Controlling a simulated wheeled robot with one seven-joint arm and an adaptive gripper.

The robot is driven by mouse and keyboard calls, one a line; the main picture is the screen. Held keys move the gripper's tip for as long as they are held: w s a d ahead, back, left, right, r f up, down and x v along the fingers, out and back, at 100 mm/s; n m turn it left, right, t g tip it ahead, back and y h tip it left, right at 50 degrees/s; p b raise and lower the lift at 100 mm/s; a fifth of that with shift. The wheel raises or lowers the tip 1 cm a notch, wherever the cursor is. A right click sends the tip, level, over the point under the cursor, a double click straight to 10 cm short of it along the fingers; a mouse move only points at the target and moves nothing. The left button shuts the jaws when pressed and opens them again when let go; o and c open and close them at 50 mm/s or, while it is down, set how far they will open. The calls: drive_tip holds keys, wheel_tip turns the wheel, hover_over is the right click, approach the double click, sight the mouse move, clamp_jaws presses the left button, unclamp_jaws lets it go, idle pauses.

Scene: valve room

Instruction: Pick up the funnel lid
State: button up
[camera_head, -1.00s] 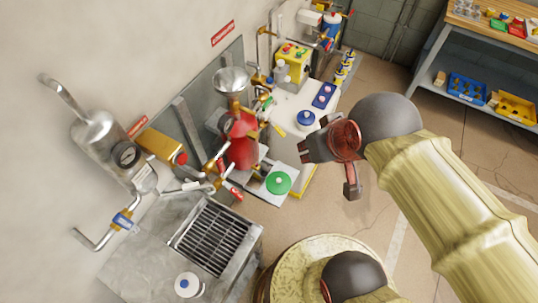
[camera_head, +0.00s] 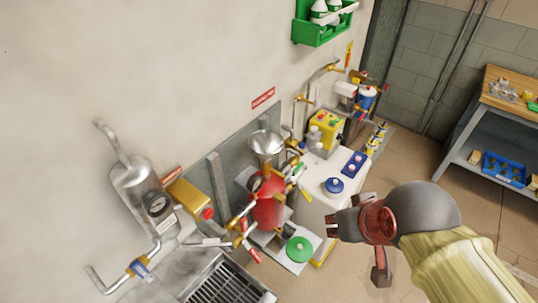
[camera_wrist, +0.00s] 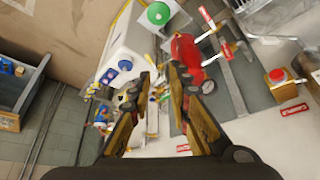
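Two round knobbed discs look like lids; I cannot tell which is the funnel lid. A blue lid (camera_head: 334,185) lies on the white cabinet top, and it shows in the wrist view (camera_wrist: 125,65). A green lid (camera_head: 299,249) lies on a low pale plate in front of the red tank; it is at the top of the wrist view (camera_wrist: 158,13). A metal funnel (camera_head: 267,144) stands above the red tank (camera_head: 268,203), its mouth uncovered. My gripper (camera_head: 331,223) appears just below the blue lid in the head view. Its fingers (camera_wrist: 162,78) are apart and empty.
Valves and pipes with red handles surround the red tank. A yellow box (camera_head: 325,130) and a dark blue panel (camera_head: 353,163) sit on the cabinet. A metal grate (camera_head: 225,287) is at lower left. A workbench (camera_head: 508,102) stands at right, with open floor before it.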

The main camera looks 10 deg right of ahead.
sight(300, 246)
drive_tip(key=shift+o, duration=0.7)
